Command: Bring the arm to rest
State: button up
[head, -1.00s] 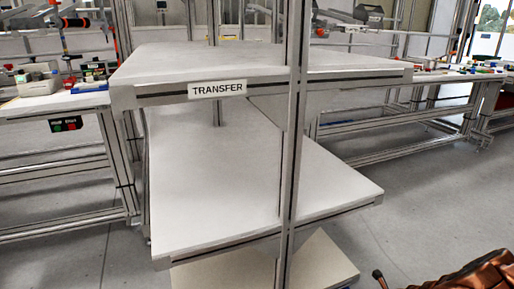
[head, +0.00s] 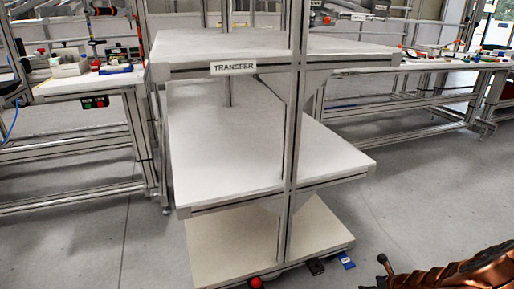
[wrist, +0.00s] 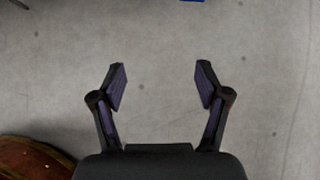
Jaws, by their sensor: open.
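My gripper (wrist: 160,88) shows in the wrist view with its two dark fingers spread wide apart. The gripper does not show in the head view. No helmet shell shows in either view.
A transfer rack with a labelled top shelf (head: 232,68), a middle shelf (head: 240,150) and a bottom shelf (head: 225,240) stands ahead, its shelves bare. Workbenches with small items stand left (head: 85,82) and right (head: 440,62). Grey floor at right (head: 430,190) is clear.

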jog(key=w+a+r+n+y+p, duration=0.1)
jog(key=w+a+r+n+p, duration=0.2)
jog(key=r, duration=0.5)
jog(key=w+a+r+n+y+p, duration=0.1)
jog(key=w+a+r+n+p, duration=0.1)
jog(key=a+r, duration=0.45)
jog(key=s+a+r+n+g+y+p, duration=0.1)
jog(key=s+a+r+n+p, duration=0.1)
jog(key=a+r+n+p, duration=0.65)
jog(key=s+a+r+g+y+p, duration=0.1)
jog(key=s+a+r+y, duration=0.3)
jog(key=r, duration=0.9)
jog(key=s+a+r+n+g+h+p, duration=0.1)
jog(key=a+r+n+p, duration=0.3)
jog(key=a+r, duration=0.55)
jog(key=s+a+r+n+g+h+p, duration=0.2)
jog(key=s+a+r+n+g+p, duration=0.15)
jog(key=s+r+n+p, duration=0.95)
jog(key=s+d+r+g+h+p, duration=0.1)
jog(key=s+d+r+h+p, duration=0.2)
jog(key=s+r, duration=0.5)
jog(key=s+d+r+g+h+p, duration=0.1)
jog(key=s+d+r+h+p, duration=0.2)
jog(key=s, duration=1)
jog(key=d+r+n+p, duration=0.1)
jog(key=d+r+p, duration=0.2)
jog(key=d+r, duration=0.2)
jog(key=shift+r+g+h+p, duration=0.3)
jog(key=shift+r+g, duration=0.05)
jog(key=shift+r, duration=0.3)
